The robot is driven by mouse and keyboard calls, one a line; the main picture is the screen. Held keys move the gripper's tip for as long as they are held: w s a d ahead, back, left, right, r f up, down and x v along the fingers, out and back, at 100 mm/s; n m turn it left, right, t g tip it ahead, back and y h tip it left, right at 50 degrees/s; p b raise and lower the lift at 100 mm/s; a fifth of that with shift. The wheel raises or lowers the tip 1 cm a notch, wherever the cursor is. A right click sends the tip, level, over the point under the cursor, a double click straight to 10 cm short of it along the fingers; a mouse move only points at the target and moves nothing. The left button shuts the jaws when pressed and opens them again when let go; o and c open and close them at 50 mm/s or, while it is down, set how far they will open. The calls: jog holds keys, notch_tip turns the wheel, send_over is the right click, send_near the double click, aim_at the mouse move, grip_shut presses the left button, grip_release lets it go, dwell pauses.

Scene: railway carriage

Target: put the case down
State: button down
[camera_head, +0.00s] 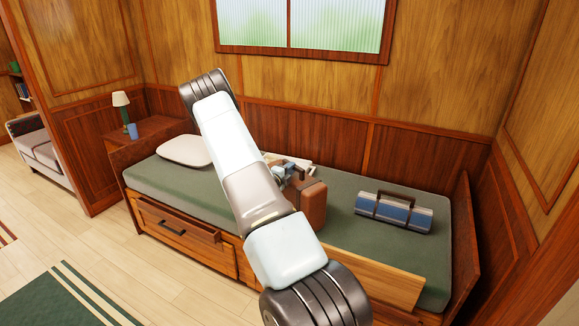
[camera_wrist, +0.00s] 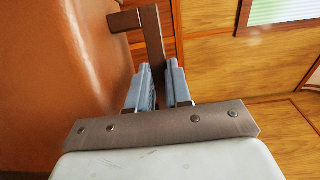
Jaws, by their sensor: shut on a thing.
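The brown case (camera_head: 313,205) is at the middle of the bunk in the head view, partly hidden behind my arm. Its orange-brown side (camera_wrist: 60,75) fills the left of the wrist view. My gripper (camera_wrist: 160,85) is shut on the case's dark brown handle (camera_wrist: 152,40), with a grey-blue finger on either side of it. In the head view my gripper (camera_head: 284,172) is mostly hidden by the arm. The case looks upright. I cannot tell whether its bottom touches the green mattress (camera_head: 350,242).
A blue and grey striped roll with a dark handle (camera_head: 393,211) lies on the mattress to the right. A white pillow (camera_head: 185,151) lies at the left end. A pale flat thing (camera_head: 297,162) shows behind the arm. The wooden front board (camera_head: 380,275) edges the bunk.

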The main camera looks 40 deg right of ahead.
jog(key=c, duration=1.1)
grip_release()
jog(key=shift+o, duration=0.2)
